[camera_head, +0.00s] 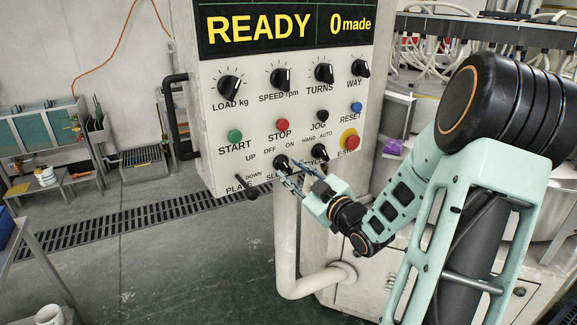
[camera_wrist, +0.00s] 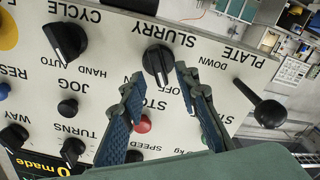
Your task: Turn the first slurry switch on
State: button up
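The slurry switch (camera_wrist: 158,65) is a black rotary knob above the SLURRY label, between OFF and ON marks on the white control panel (camera_head: 222,120). In the wrist view the panel shows upside down, and the knob's pointer leans a little toward the OFF side. My gripper (camera_wrist: 158,77) is open, with one blue-grey finger on each side of the knob and visible gaps between. The fingers partly cover the markings. In the head view the switch (camera_head: 281,161) is partly behind my gripper (camera_head: 287,170). Contact with the panel cannot be told.
The cycle switch (camera_wrist: 65,41) and the plate lever (camera_wrist: 268,112) flank the slurry switch. Red stop (camera_head: 282,125), green start (camera_head: 235,136) and the emergency-stop button (camera_head: 350,140) are close above. The display (camera_head: 287,26) reads READY, 0 made. A pipe (camera_head: 288,240) runs below the panel.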

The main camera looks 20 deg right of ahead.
jog(key=shift+w+a, duration=0.15)
jog(key=shift+w, duration=1.05)
grip_shut()
jog(key=shift+m, duration=0.3)
jog(key=m+p, duration=0.2)
jog(key=m, duration=0.3)
jog(key=shift+r+m, duration=0.1)
jog(key=shift+m, duration=0.2)
jog(key=m, duration=0.2)
jog(key=m+p, duration=0.2)
jog(key=m, duration=0.1)
jog(key=shift+d+m, duration=0.3)
jog(key=shift+d, duration=0.05)
